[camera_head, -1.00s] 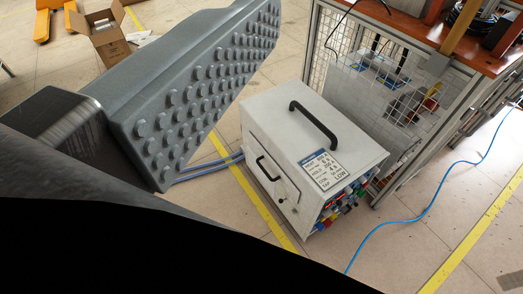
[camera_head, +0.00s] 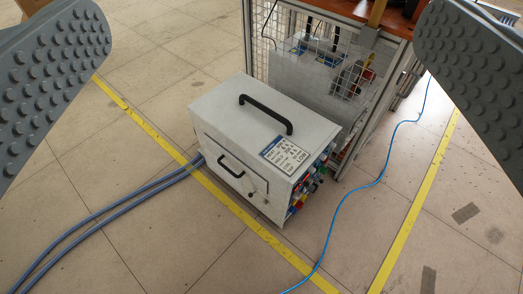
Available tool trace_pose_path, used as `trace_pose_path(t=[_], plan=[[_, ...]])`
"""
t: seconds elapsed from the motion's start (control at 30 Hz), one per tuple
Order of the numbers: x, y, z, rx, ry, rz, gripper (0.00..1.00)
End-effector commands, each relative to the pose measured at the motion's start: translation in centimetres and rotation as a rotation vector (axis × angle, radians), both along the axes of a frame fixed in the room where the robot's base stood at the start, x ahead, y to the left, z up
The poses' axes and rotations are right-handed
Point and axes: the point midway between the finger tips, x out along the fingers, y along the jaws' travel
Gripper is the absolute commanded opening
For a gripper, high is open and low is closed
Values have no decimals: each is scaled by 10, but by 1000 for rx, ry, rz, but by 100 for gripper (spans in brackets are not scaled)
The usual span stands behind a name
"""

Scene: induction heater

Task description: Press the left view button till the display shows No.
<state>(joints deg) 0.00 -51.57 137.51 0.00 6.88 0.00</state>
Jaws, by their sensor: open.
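The induction heater (camera_head: 225,115) is a white-grey box with a black handle on top, standing on the floor in the middle of the view. A label or display panel (camera_head: 287,154) with printed text lies on its top near the right end; "LOW" can be read at its lower corner. Several coloured parts (camera_head: 306,192) show on the right end face, which is seen at a steep angle. I cannot tell the left view button among them. My gripper (camera_head: 262,80) is open and empty, its studded grey fingers wide apart at the upper left and upper right, above and away from the heater.
A wire-mesh frame (camera_head: 300,50) with a wooden top stands close behind the heater. A blue cable (camera_head: 352,205) runs along the floor to its right. Blue-grey hoses (camera_head: 105,212) lead off left. Yellow lines (camera_head: 410,222) mark the floor; the foreground floor is mostly clear.

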Motion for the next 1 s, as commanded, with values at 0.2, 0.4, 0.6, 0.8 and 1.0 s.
trace_pose_path(t=[0.2, 0.4, 0.6, 0.8, 1.0], plan=[[0, 0, 0, 0, 0, 0, 88], [0, 0, 0, 0, 0, 0, 49], [0, 0, 0, 0, 0, 0, 10], [0, 0, 0, 0, 0, 0, 0], [0, 0, 0, 0, 0, 0, 0]])
